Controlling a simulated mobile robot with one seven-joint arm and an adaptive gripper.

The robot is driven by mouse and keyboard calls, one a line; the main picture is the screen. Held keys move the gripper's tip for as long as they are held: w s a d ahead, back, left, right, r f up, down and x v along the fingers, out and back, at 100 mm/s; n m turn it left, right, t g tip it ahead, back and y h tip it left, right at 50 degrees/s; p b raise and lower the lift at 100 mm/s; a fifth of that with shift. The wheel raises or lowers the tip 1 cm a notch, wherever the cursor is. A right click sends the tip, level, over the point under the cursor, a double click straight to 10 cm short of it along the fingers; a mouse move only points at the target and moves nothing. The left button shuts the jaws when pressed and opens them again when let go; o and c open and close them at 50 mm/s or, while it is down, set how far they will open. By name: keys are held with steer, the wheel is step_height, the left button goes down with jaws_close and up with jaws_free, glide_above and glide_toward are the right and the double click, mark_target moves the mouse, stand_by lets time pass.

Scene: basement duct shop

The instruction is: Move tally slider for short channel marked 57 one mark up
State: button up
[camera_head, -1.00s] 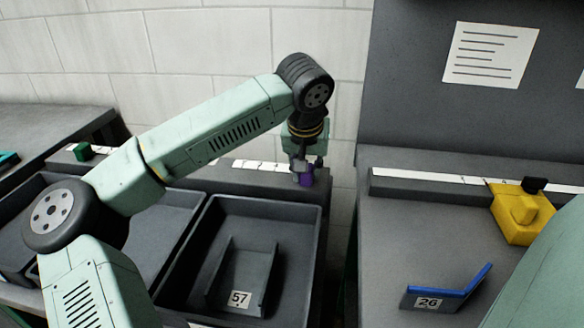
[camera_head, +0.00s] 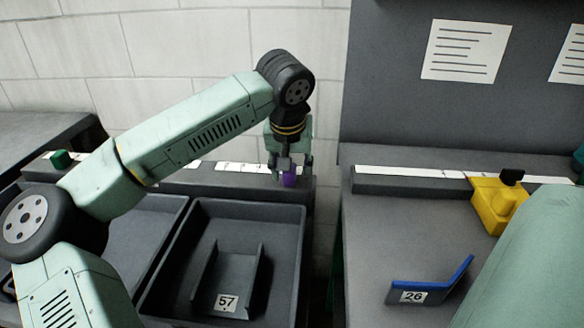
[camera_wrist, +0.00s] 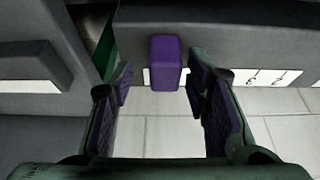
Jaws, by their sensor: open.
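The short channel marked 57 (camera_head: 232,262) is a grey U-shaped piece lying in a dark grey tray. A purple slider (camera_head: 290,178) sits near the right end of a rail with a white marked strip (camera_head: 240,167) behind that tray. It also shows in the wrist view (camera_wrist: 164,62) as an upright purple block. My gripper (camera_head: 289,172) is open at the slider, partly hiding it in the head view. In the wrist view the fingers (camera_wrist: 165,95) stand to either side of the slider, with gaps between; nothing is held.
A dark tray (camera_head: 296,215) holds the channel. A green slider (camera_head: 60,159) is at the rail's left. On the right bench lie a blue angle piece marked 26 (camera_head: 430,284) and a yellow block (camera_head: 494,203) by another marked strip. A pale wall stands behind.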

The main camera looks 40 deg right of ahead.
steer(key=v, duration=1.1)
steer(key=shift+r, duration=0.15)
steer(key=shift+s, duration=0.15)
